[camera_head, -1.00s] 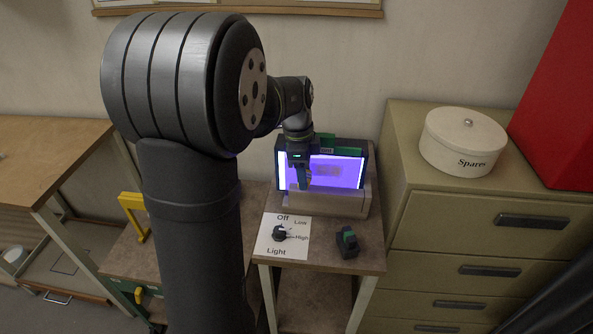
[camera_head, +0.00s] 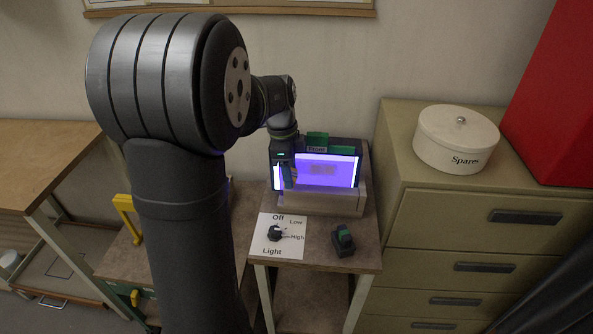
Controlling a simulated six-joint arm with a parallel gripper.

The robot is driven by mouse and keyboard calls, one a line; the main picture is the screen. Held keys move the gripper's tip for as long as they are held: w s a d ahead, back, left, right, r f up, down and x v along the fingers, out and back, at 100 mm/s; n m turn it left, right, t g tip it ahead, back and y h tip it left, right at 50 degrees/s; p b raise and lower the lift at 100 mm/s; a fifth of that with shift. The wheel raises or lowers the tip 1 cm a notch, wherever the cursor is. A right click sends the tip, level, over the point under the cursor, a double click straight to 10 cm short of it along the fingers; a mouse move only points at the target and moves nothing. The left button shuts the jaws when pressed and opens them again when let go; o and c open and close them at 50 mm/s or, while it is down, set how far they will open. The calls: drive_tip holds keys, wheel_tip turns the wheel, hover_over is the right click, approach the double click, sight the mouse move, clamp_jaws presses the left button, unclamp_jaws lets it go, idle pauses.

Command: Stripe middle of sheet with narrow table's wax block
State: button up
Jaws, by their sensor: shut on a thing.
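The sheet (camera_head: 335,178) is a glowing violet panel in a dark frame, upright on the narrow table (camera_head: 320,243). A faint greyish patch (camera_head: 320,168) shows near its middle. My gripper (camera_head: 285,177) is in front of the sheet's left end and hides part of it. It is shut on a small greenish piece, seemingly the wax block (camera_head: 290,176), mostly hidden by the fingers. I cannot tell whether the block touches the sheet.
A light grey ledge (camera_head: 325,203) runs below the sheet. A white card with a black light dial (camera_head: 275,233) lies at the table's front left. A drawer cabinet (camera_head: 400,145) with a white "Spares" tin (camera_head: 455,140) stands close on the right. Green parts (camera_head: 317,139) rise above the sheet.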

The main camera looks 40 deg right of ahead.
drive_tip(key=shift+w+r, duration=0.1)
drive_tip(key=shift+w, duration=0.05)
drive_tip(key=s+a, duration=0.4)
drive_tip(key=shift+s, duration=0.15)
idle(0.4)
drive_tip(key=shift+a, duration=0.1)
drive_tip(key=shift+s+a+r, duration=0.15)
drive_tip(key=shift+s+a, duration=0.9)
